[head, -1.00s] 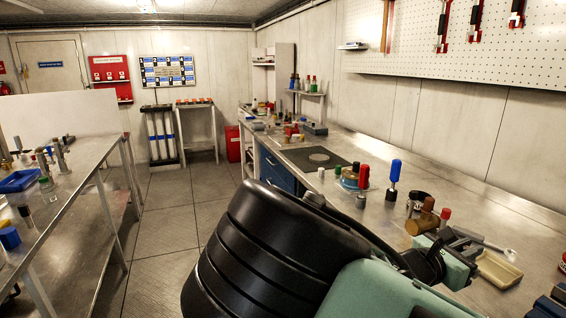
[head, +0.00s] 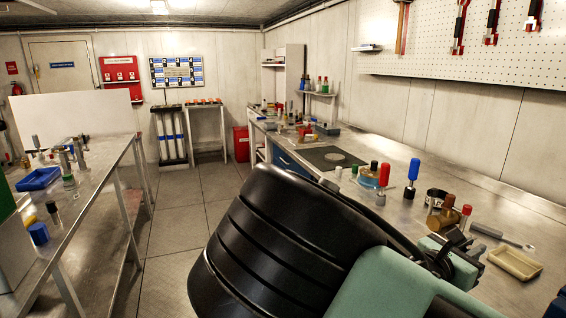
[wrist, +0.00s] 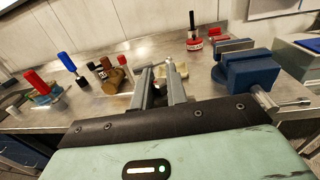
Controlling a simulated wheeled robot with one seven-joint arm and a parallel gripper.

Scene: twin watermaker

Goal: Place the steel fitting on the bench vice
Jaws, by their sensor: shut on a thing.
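The blue bench vice (wrist: 250,74) stands on the metal bench at the right of the wrist view, to the right of my fingers. A dark blue piece at the lower right corner of the head view may be part of it. My gripper (wrist: 158,78) points out over the bench, its two grey fingers a narrow gap apart. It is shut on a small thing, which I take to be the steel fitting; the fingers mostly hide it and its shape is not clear. In the head view my gripper (head: 458,258) is low at the right, partly behind my arm.

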